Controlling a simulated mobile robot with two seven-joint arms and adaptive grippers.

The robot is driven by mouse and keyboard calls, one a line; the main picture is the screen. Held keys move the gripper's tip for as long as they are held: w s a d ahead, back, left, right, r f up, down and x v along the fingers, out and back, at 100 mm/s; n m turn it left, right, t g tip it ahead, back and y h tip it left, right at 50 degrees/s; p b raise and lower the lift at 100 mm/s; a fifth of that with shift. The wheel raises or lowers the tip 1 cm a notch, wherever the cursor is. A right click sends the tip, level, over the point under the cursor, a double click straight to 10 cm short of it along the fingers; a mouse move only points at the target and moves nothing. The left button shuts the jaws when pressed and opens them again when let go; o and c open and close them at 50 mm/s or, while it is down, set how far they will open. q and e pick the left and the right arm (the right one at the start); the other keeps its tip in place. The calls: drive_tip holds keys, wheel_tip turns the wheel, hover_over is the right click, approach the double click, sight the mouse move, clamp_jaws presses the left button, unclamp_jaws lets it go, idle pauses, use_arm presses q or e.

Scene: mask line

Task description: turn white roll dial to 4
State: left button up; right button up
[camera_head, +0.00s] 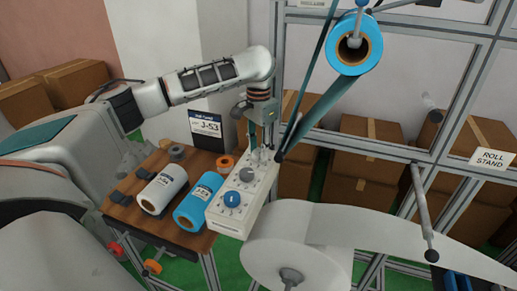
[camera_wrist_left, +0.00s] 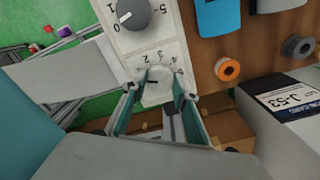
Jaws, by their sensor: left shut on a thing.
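The control box (camera_head: 222,221) is a long white block on the table, with a blue dial (camera_head: 231,199), a grey dial (camera_head: 246,174) and a white dial at its far end. My left gripper (camera_head: 261,152) reaches down over that far end. In the left wrist view, its two teal fingers close on opposite sides of the white roll dial (camera_wrist_left: 157,88). A short dark mark shows on the dial. Small numbers are printed in an arc around it; the exact setting is hard to read. In the head view, the gripper mostly hides this dial. My right gripper is out of view.
A white roll (camera_head: 164,188) and a blue roll (camera_head: 196,203) lie on the brown table (camera_head: 139,217), left of the box. A J-53 sign (camera_head: 207,128) stands behind. A blue roll (camera_head: 353,45) and its strip hang close right of my left arm.

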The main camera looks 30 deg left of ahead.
use_arm(q)
drive_tip(key=m, duration=0.6)
drive_tip(key=shift+m, duration=0.3)
drive_tip(key=m, duration=1.2)
drive_tip(key=shift+m, duration=0.4)
drive_tip(key=m, duration=0.6)
drive_tip(key=shift+m, duration=0.3)
drive_tip(key=o, duration=1.1)
drive_tip(key=shift+r, duration=0.1)
